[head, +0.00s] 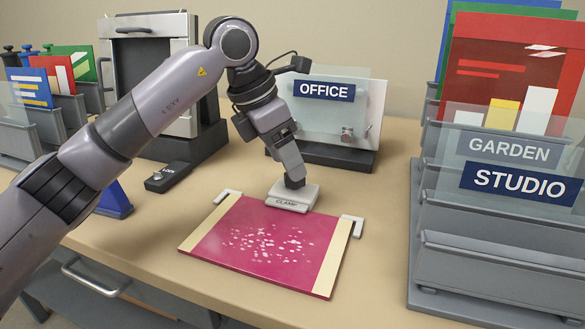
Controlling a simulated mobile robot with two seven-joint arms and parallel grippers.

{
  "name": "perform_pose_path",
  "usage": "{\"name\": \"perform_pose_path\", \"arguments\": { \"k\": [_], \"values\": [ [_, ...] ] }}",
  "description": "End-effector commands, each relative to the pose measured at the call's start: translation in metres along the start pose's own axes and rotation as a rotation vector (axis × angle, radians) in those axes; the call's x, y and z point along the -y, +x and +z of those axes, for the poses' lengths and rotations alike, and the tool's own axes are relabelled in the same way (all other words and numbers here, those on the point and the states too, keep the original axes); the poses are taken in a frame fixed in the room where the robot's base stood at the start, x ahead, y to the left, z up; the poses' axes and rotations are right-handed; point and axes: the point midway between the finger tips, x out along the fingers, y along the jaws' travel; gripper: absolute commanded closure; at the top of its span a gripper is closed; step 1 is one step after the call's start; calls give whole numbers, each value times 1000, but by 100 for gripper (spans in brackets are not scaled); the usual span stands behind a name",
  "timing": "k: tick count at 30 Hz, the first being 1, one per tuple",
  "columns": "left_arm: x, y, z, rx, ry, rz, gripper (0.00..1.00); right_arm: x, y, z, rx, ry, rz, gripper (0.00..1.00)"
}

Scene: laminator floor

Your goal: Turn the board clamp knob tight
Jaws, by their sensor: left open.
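A white block labelled CLAMP (284,203) sits on the desk at the back edge of a magenta board (262,246) with pale side strips and a speckled middle. My left gripper (294,182) points down right over the clamp block. It is open, with its fingers at the block's top. The knob itself is hidden behind the fingers, and I cannot tell whether they touch it. White corner brackets (352,224) stand at the board's back corners. My right gripper is not in view.
Behind the clamp stands a clear panel with an OFFICE sign (324,91). At the right is a grey rack (470,262) with GARDEN and STUDIO signs. A grey-framed machine (172,50) and a small dark box (168,177) are at the left. Bare desk lies right of the board.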

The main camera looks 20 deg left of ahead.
Motion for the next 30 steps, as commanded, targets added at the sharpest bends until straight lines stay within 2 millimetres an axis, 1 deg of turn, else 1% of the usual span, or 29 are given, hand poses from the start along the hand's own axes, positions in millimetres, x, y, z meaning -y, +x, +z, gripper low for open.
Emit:
{"name": "perform_pose_path", "arguments": {
  "k": [1,6,9,16,17,18,20,21,22,30],
  "values": [
    [0,10,-1,-1,0,-3,38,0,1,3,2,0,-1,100],
    [0,26,0,0,-1,-2,38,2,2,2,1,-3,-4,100],
    [0,30,0,1,0,-2,38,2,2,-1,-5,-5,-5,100],
    [0,31,0,1,0,-1,38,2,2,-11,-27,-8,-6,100],
    [0,31,0,0,0,-1,44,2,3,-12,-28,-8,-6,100],
    [0,31,0,0,0,-1,57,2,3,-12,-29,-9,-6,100],
    [0,31,0,0,-1,-1,77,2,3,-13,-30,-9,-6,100],
    [0,31,0,1,-1,-1,90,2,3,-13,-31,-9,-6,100],
    [0,31,0,1,-1,-1,93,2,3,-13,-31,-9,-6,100],
    [0,29,0,0,17,-8,93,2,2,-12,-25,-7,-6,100]
  ]
}}
